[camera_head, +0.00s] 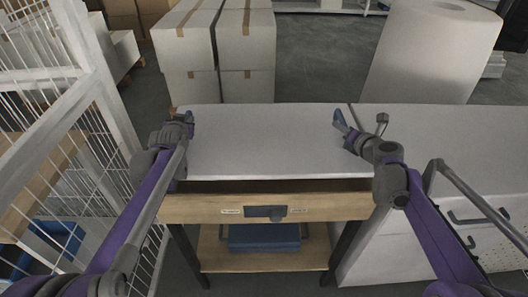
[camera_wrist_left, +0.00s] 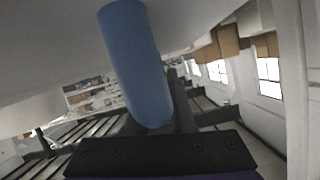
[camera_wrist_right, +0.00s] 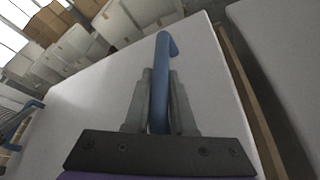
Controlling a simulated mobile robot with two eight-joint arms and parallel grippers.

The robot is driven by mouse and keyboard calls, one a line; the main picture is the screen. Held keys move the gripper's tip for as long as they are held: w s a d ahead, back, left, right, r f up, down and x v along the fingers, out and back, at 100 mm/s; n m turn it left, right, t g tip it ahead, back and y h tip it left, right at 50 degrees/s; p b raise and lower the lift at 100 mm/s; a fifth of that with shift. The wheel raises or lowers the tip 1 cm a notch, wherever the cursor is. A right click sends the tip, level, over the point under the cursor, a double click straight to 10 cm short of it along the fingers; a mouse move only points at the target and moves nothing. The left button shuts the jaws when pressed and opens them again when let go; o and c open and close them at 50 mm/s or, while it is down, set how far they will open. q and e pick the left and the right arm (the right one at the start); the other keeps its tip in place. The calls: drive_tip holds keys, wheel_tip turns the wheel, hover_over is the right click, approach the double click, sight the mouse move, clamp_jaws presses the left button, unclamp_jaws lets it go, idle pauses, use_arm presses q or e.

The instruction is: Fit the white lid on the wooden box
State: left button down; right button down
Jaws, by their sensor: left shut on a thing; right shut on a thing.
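The white lid (camera_head: 265,140) is a wide flat panel with a blue handle at each side. My left gripper (camera_head: 188,122) is shut on the left blue handle (camera_wrist_left: 138,65). My right gripper (camera_head: 342,125) is shut on the right blue handle (camera_wrist_right: 160,85). The wooden box (camera_head: 225,208) is below the lid on a stand. A dark gap shows between the lid's front edge and the box's front wall. In the right wrist view, a wooden edge (camera_wrist_right: 251,105) shows past the lid's side. The lid hides most of the box's inside, and its contact with the rim cannot be told.
A white counter (camera_head: 440,135) stands close on the right. A white wire cage (camera_head: 90,110) stands on the left. White cartons (camera_head: 245,35) and a large white roll (camera_head: 425,50) are behind. A blue case (camera_head: 264,237) lies on the stand's lower shelf (camera_head: 270,262).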

sight(185, 154)
use_arm(q)
drive_tip(key=shift+d, duration=0.15)
use_arm(e)
drive_tip(key=shift+a+f, duration=0.1)
drive_tip(key=shift+a, duration=0.1)
